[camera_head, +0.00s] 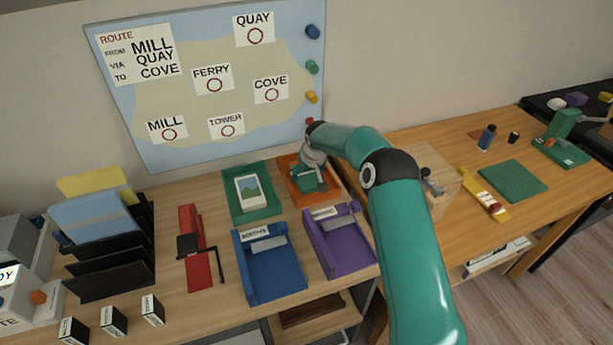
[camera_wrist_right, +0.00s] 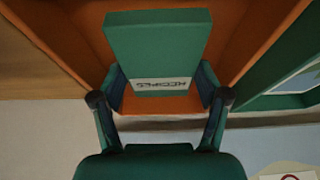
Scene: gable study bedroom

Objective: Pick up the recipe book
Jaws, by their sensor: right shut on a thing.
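The recipe book is a small green block-shaped book (camera_wrist_right: 158,42) with a white label, upside down in the right wrist view, reading RECIPES. It is in the orange tray (camera_wrist_right: 62,22), which also shows in the head view (camera_head: 288,168) below the wall map. My right gripper (camera_wrist_right: 160,84) has one finger on each side of the book, at its labelled end, and is shut on it. In the head view my right gripper (camera_head: 311,176) reaches down into the tray and mostly hides the book. I cannot tell if the book touches the tray floor. My left gripper is not in view.
A green tray (camera_head: 262,213) with a picture card stands left of the orange one. Blue (camera_head: 275,287) and purple (camera_head: 343,258) trays stand in front. A wooden box (camera_head: 425,160) is close on the right. The map board (camera_head: 200,130) is behind.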

